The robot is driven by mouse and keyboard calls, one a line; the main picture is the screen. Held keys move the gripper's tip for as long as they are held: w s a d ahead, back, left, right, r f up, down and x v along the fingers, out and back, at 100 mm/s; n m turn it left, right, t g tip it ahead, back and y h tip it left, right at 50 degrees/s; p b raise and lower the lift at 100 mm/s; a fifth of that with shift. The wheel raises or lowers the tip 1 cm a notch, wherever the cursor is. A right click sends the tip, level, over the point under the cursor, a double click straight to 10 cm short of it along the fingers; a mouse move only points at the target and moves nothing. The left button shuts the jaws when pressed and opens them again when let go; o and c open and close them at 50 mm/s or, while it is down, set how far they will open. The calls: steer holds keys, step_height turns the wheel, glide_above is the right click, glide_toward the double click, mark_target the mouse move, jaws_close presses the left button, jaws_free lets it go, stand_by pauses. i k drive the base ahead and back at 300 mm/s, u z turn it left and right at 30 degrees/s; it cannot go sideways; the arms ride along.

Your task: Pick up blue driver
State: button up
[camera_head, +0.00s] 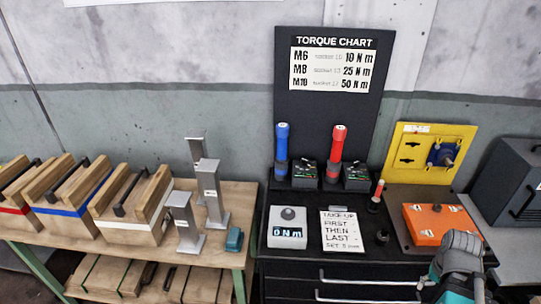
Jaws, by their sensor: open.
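The blue driver (282,142) stands upright on the black bench at the left side of the torque chart panel. It has a blue body, a light mark at the top and a dark lower end. A red driver (335,148) of like shape stands upright to its right. Part of my own arm, grey and teal, shows at the lower right, well apart from the blue driver. The fingers of my gripper cannot be made out in this view.
Small black boxes (305,174) stand close beside the drivers. The torque chart panel (330,112) rises behind them. In front are a display reading 0 N m (288,231) and a note card (341,232). An orange box (434,222) and yellow panel (428,150) are to the right.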

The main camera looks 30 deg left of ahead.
mark_target(282, 130)
steer(key=k, duration=1.6)
steer(key=u, duration=0.85)
steer(key=i, duration=1.1)
steer(key=z, duration=0.05)
